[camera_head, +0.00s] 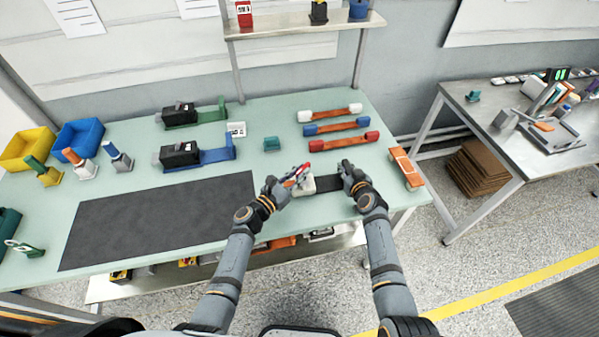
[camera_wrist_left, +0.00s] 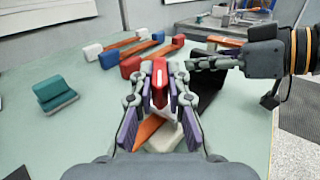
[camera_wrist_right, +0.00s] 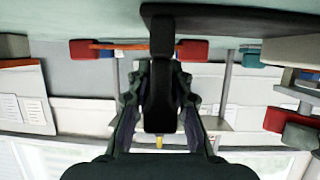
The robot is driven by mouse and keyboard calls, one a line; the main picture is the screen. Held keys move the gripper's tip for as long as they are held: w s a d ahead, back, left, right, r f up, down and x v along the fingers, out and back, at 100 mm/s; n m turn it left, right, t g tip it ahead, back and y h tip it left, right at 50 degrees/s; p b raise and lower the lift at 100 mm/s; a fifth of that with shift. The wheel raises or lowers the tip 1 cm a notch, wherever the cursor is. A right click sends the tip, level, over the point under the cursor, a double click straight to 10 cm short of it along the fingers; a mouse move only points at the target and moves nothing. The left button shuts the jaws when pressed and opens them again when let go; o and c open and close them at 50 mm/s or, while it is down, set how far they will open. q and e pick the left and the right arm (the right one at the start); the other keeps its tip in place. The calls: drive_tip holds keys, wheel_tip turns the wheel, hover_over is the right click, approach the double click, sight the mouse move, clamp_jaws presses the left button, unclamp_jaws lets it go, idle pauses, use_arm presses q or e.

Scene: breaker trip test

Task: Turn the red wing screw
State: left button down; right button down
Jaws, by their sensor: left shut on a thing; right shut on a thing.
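The red wing screw (camera_wrist_left: 158,84) sits between the fingers of my left gripper (camera_wrist_left: 157,100) in the left wrist view. My left gripper is shut on it. In the head view the red screw (camera_head: 302,170) shows at the fingertips of my left gripper (camera_head: 287,182), above a small whitish block (camera_head: 306,187). My right gripper (camera_head: 347,173) is just to the right, shut on a black upright handle (camera_wrist_right: 159,90). The handle joins a black slab (camera_wrist_right: 215,18). The fingers hide part of the screw and its base.
Orange bars with white (camera_head: 330,113), blue (camera_head: 336,127) and red (camera_head: 343,141) ends lie behind the grippers. A teal block (camera_head: 272,144) lies behind left. An orange piece (camera_head: 405,168) is at the table's right edge. A dark mat (camera_head: 160,222) lies left.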

use_arm(q)
drive_tip(key=shift+n+t+y, duration=0.5)
drive_tip(key=shift+n+y, duration=0.1)
drive_tip(key=shift+y, duration=0.2)
drive_tip(key=shift+d, duration=0.1)
drive_tip(key=c, duration=1.3)
unclamp_jaws()
drive_tip(key=shift+s, duration=0.15)
drive_tip(key=v, duration=1.2)
